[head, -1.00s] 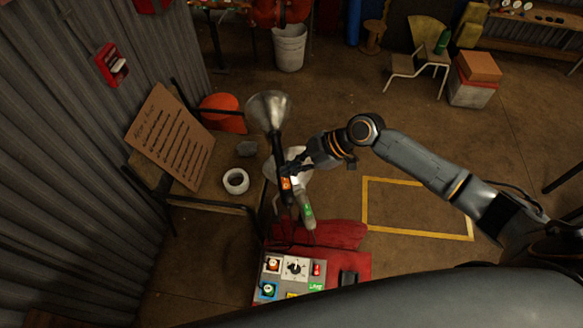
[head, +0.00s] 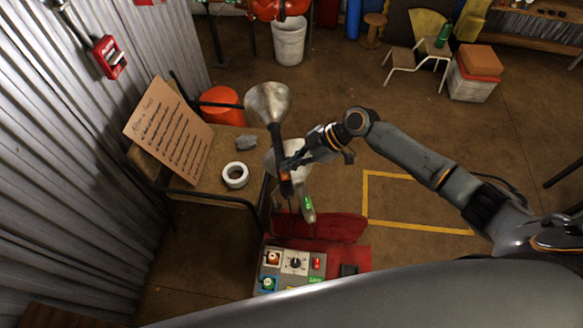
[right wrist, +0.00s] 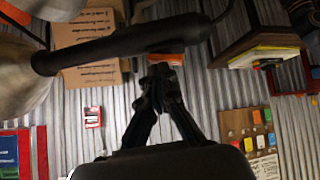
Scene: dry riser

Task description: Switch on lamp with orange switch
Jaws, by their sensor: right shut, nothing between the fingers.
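The lamp (head: 268,103) has a metal funnel-shaped shade and a dark stem, and stands near the table's right end. The orange switch (head: 285,177) sits low on the stem and shows small. My right gripper (head: 287,164) is shut and empty, with its tips at the stem just above the switch; I cannot tell whether they touch. In the right wrist view the shut fingertips (right wrist: 160,72) lie below the dark stem (right wrist: 125,42), with the shade (right wrist: 22,78) at left. The fingers partly hide what is behind them. My left gripper is not in view.
A table with a written board (head: 168,132), a white tape roll (head: 235,175) and a grey lump stands left. A control panel (head: 292,262) stands below. Floor inside the yellow outline (head: 418,229) is clear.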

